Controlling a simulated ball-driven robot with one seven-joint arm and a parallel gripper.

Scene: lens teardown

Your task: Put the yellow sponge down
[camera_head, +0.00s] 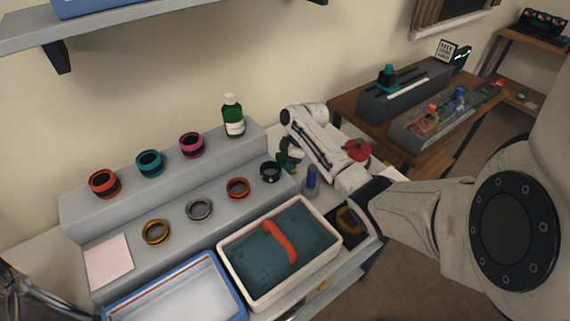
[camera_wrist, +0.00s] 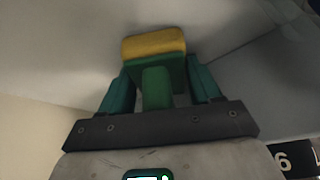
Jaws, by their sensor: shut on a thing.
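The yellow sponge (camera_wrist: 153,46) shows in the wrist view beyond the fingertips, with a green body and a green upright piece below the yellow part. My gripper (camera_wrist: 159,82) has its teal fingers on either side of the green part and is shut on it. A pale grey surface lies behind the sponge; I cannot tell if they touch. In the head view my gripper (camera_head: 287,157) is at the right end of the grey stepped stand, near the black ring. The sponge cannot be made out clearly there.
The grey stepped stand (camera_head: 180,228) holds several coloured rings, a green bottle (camera_head: 233,126) and a pale pink pad (camera_head: 108,262). A white-rimmed tray (camera_head: 236,283) with a red handle and a blue-rimmed tray (camera_head: 202,264) are in front.

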